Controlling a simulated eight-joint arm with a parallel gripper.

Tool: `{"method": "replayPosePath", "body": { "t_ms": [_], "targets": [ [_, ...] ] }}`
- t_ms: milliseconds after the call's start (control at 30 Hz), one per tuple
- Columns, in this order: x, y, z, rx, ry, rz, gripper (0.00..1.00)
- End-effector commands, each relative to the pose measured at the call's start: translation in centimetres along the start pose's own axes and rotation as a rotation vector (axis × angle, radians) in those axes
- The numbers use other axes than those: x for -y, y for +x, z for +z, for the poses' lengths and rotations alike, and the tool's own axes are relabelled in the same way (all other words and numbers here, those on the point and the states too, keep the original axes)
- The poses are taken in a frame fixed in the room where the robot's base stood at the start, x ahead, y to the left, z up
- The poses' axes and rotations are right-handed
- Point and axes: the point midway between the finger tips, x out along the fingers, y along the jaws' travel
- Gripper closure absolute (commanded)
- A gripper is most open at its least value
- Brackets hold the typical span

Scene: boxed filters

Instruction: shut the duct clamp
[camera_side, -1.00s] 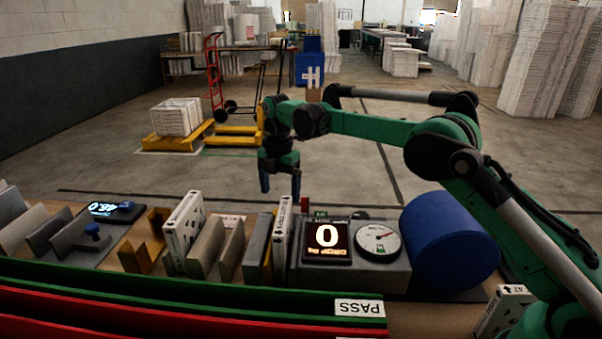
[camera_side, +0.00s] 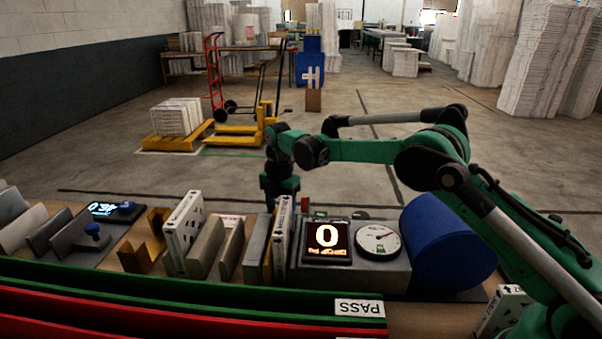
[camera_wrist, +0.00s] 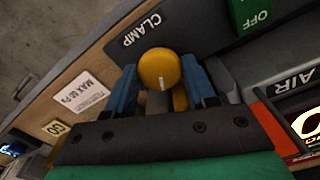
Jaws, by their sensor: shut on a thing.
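The duct clamp shows in the wrist view as a round yellow knob (camera_wrist: 159,68) with a white mark on its face, below a black label reading CLAMP (camera_wrist: 141,29). My gripper (camera_wrist: 163,88) is shut on the knob, with one blue finger on each side of it. In the side view my gripper (camera_side: 279,192) points down behind the upright white boxed filter (camera_side: 282,229) and the grey test unit (camera_side: 385,283). Its fingertips and the knob are hidden there.
The test unit carries a display reading 0 (camera_side: 326,240) and a round gauge (camera_side: 378,240). A blue drum (camera_side: 447,241) lies to its right. Another white boxed filter (camera_side: 184,232) stands left among grey and brown holders. Green and red rails run along the front.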

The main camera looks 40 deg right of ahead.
Motion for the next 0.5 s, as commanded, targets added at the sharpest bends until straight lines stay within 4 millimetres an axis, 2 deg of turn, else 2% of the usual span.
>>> {"method": "replayPosePath", "body": {
  "t_ms": [133, 400, 500],
  "targets": [
    [0.04, -0.03, 0.01, 0.000, 0.050, -0.003, 1.00],
    [0.02, -0.06, 0.03, 0.000, 0.343, -0.003, 1.00],
    [0.02, -0.06, 0.03, 0.000, 0.392, -0.003, 1.00]
  ]
}}
